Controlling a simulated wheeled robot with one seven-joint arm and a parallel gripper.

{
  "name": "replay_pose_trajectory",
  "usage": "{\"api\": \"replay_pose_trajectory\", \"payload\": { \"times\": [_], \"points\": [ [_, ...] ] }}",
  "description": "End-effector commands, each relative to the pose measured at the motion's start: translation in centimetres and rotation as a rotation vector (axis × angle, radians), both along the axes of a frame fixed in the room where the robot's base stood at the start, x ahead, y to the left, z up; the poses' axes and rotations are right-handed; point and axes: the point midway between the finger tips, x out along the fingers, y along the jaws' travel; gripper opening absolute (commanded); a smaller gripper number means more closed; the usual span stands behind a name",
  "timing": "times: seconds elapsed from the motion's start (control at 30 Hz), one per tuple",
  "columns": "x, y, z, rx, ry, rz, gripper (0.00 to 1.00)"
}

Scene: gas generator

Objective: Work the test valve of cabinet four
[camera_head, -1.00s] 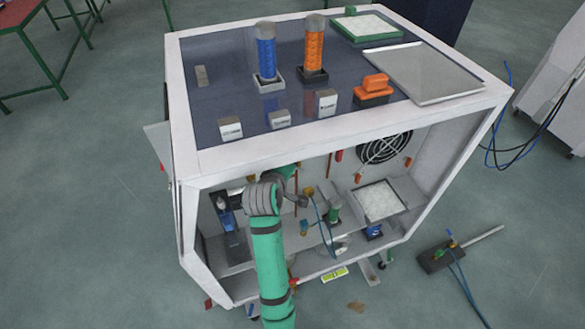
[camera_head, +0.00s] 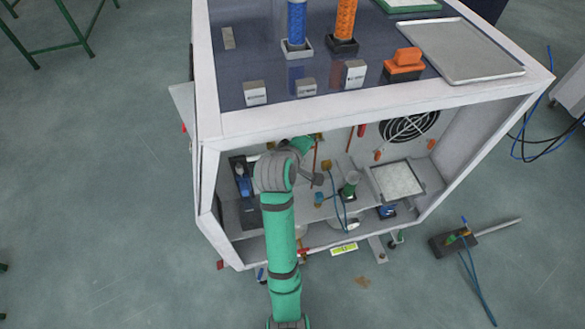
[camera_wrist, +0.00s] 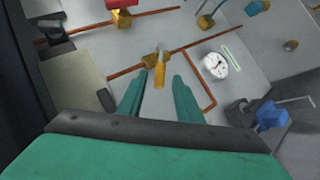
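The white cabinet (camera_head: 330,116) stands open at the front in the head view, and my green arm reaches into it. My gripper (camera_wrist: 159,75) is open in the wrist view, with its two green fingers apart. A small brass valve (camera_wrist: 152,59) with an orange handle (camera_wrist: 160,72) sits on the light panel ahead. The handle lies between the fingertips in the picture; I cannot tell whether either finger touches it. I see no label naming the test valve. In the head view my fingertips are hidden behind the arm.
A round white gauge (camera_wrist: 215,65) and copper-coloured pipes are near the valve. A red-handled valve (camera_wrist: 121,4) and a blue valve (camera_wrist: 270,115) stand farther off. In the head view a shelf tray (camera_head: 397,181) is at the right inside the cabinet. A loose tool (camera_head: 470,238) lies on the floor.

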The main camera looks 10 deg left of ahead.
Motion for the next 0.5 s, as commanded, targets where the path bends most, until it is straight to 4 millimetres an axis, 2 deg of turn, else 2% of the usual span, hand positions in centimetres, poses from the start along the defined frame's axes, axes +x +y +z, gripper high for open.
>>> {"api": "replay_pose_trajectory", "payload": {
  "times": [0.03,0.3,0.5],
  "points": [
    [-1.0,0.2,0.7,0.001,-0.003,0.002,0.32],
    [-6.8,1.2,0.3,0.0,0.001,0.003,0.32],
    [-10.3,1.8,0.4,0.0,0.001,0.002,0.32]
  ]
}}
